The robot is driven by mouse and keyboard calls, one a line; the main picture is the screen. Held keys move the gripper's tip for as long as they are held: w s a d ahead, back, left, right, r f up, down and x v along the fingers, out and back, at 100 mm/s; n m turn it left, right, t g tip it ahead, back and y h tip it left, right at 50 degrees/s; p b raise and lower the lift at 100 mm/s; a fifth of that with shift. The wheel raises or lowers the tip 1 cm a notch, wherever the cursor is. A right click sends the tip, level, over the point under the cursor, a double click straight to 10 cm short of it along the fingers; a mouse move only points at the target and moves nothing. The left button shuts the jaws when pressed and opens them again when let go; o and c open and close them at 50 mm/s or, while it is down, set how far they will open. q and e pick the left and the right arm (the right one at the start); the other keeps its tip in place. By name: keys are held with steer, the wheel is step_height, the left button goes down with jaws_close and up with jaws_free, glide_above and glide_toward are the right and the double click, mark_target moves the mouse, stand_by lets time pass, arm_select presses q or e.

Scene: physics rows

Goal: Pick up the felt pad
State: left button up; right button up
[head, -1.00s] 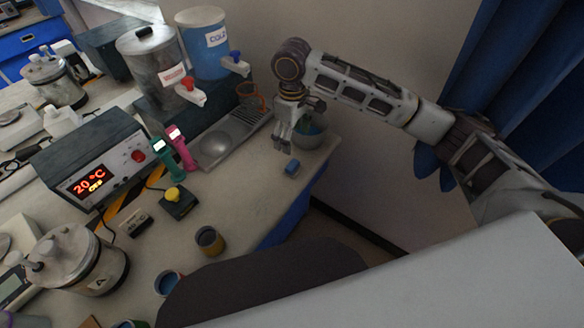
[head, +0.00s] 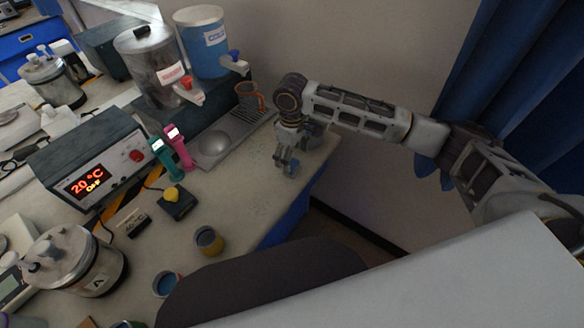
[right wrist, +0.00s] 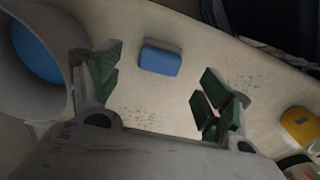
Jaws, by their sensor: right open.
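The felt pad looks like the small blue block (head: 293,168) with a greyish edge. It lies on the bench near its right edge. In the right wrist view the felt pad (right wrist: 160,61) lies on the bench, centred between the fingers and a little beyond their tips. My right gripper (head: 286,163) points down just over the pad and partly hides it in the head view. Its green-padded fingers (right wrist: 160,85) are open with nothing between them. I cannot tell the exact height above the pad. My left gripper does not show.
A grey bowl with blue inside (right wrist: 38,50) stands close beside the right gripper. A yellow-brown cup (head: 208,241) stands nearer on the bench. A drip tray (head: 222,143) and dispensers (head: 205,45) stand behind, left of the gripper. The bench between pad and cup is clear.

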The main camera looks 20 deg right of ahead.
mark_target(292, 164)
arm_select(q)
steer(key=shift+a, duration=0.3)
arm_select(e)
steer(key=shift+f, duration=0.1)
steer(key=shift+f, duration=0.2)
step_height(292, 164, down, 4)
steer(key=shift+r, duration=0.2)
steer(key=shift+f, duration=0.5)
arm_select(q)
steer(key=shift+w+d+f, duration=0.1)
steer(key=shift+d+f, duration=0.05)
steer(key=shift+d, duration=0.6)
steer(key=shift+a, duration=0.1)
